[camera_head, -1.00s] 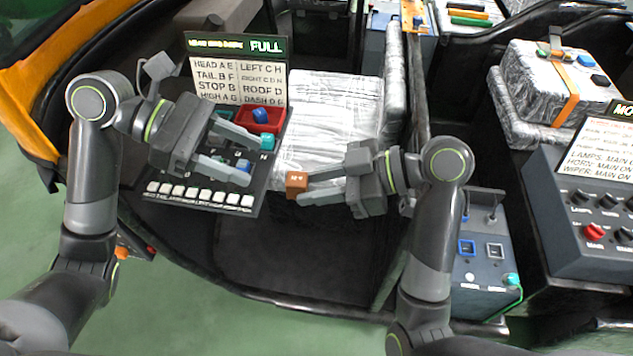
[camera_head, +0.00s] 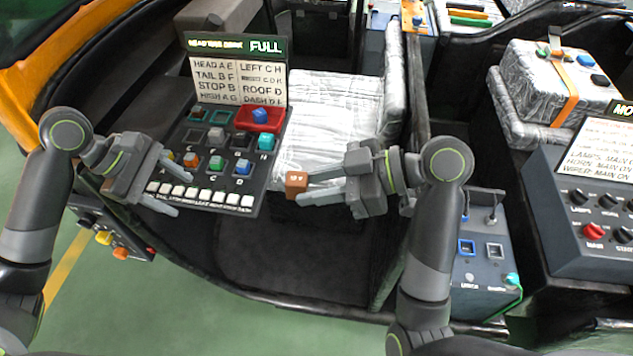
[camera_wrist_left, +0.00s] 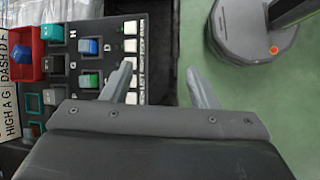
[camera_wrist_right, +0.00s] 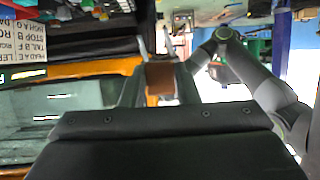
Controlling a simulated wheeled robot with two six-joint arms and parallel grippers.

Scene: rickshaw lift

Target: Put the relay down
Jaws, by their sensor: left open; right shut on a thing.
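An orange-brown relay (camera_head: 296,182) is between the fingertips of my right gripper (camera_head: 300,187), which is shut on it in front of the wrapped seat. The relay also shows in the right wrist view (camera_wrist_right: 160,77). My left gripper (camera_head: 182,190) is open and empty at the lower left edge of the relay board (camera_head: 205,180). The board holds several coloured relays, among them a teal one (camera_head: 266,141), and some empty sockets. A red tray (camera_head: 258,120) at its upper right holds a blue relay (camera_head: 260,115).
A label card (camera_head: 238,78) stands behind the board, with a "FULL" sign above it. A seat wrapped in clear film (camera_head: 330,120) is to the right. A grey box (camera_head: 482,255) and a control panel (camera_head: 585,220) stand further right. The dark floor in front of the seat is clear.

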